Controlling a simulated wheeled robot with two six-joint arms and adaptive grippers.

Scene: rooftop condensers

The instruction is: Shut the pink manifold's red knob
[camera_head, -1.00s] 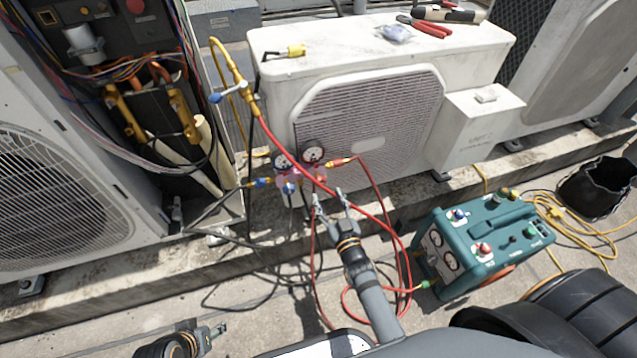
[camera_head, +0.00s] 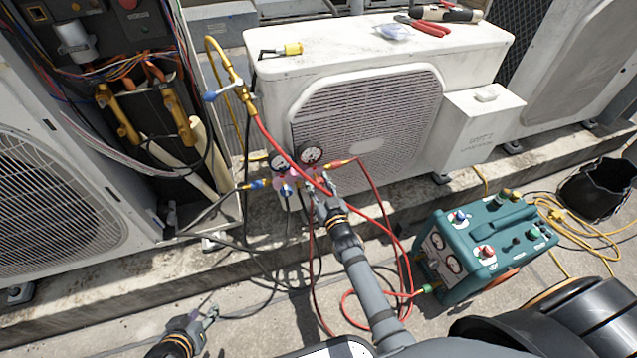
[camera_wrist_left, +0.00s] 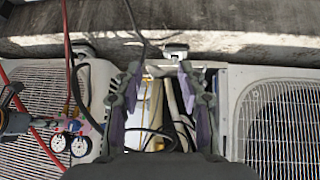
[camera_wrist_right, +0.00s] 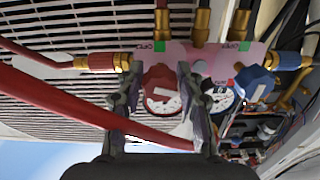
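In the right wrist view the manifold (camera_wrist_right: 205,58) carries the red knob (camera_wrist_right: 158,80) and a blue knob (camera_wrist_right: 256,84). My right gripper (camera_head: 319,192) is at the manifold. In the right wrist view my right gripper (camera_wrist_right: 160,88) is open, with one finger on each side of the red knob; I cannot tell whether they touch it. My left gripper (camera_head: 210,311) is low at the left, away from the manifold. Its fingers (camera_wrist_left: 160,78) are apart and empty.
A thick red hose (camera_wrist_right: 75,108) passes close by my right fingers. A yellow hose fitting (camera_head: 245,95) stands above the manifold. A teal recovery machine (camera_head: 482,240) sits on the right. Pliers (camera_head: 425,27) lie on the condenser top (camera_head: 345,42). Hoses cross the ground.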

